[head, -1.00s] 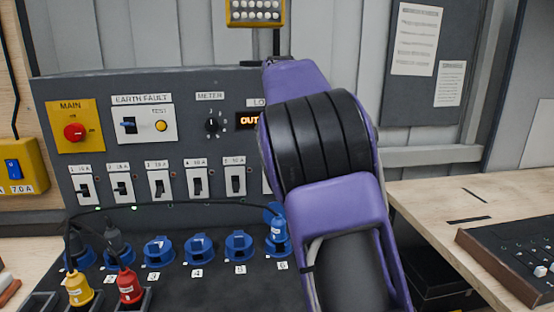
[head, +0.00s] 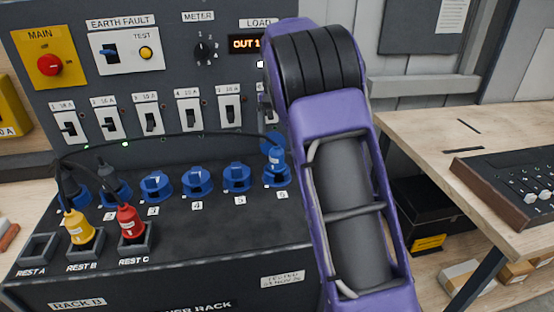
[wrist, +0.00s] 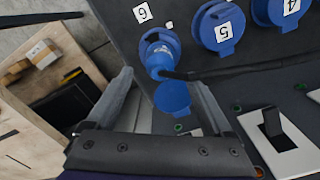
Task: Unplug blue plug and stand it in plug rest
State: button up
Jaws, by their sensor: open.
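The blue plug (head: 275,158) sits in socket 6 at the right end of the socket row, with a dark cable leading left from it. It also shows in the wrist view (wrist: 159,61), still in its socket, with a blue flap (wrist: 173,98) beside it. My gripper (wrist: 161,78) is open, its fingers on either side of the plug and flap; I cannot tell whether they touch. In the head view my arm hides the gripper. The plug rest marked REST A (head: 38,248) is empty. A yellow plug (head: 77,226) stands in REST B and a red plug (head: 131,221) in REST C.
Dark plugs (head: 112,172) sit in the two leftmost sockets. Sockets 3 (head: 155,186), 4 (head: 197,181) and 5 (head: 237,178) hold no plug. Switches (head: 148,121) line the panel above. Cables arch over the left sockets. A bench (head: 470,140) with a mixer-like box stands right.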

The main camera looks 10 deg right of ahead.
aim_at(277, 157)
notch_tip(277, 157, down, 7)
jog(key=shift+b, duration=0.35)
grip_shut()
dwell(0.3)
jog(key=shift+r, duration=0.1)
jog(key=shift+n+p, duration=0.5)
jog(key=shift+n, duration=1)
jog(key=shift+n+p, duration=0.4)
jog(key=shift+n, duration=1.1)
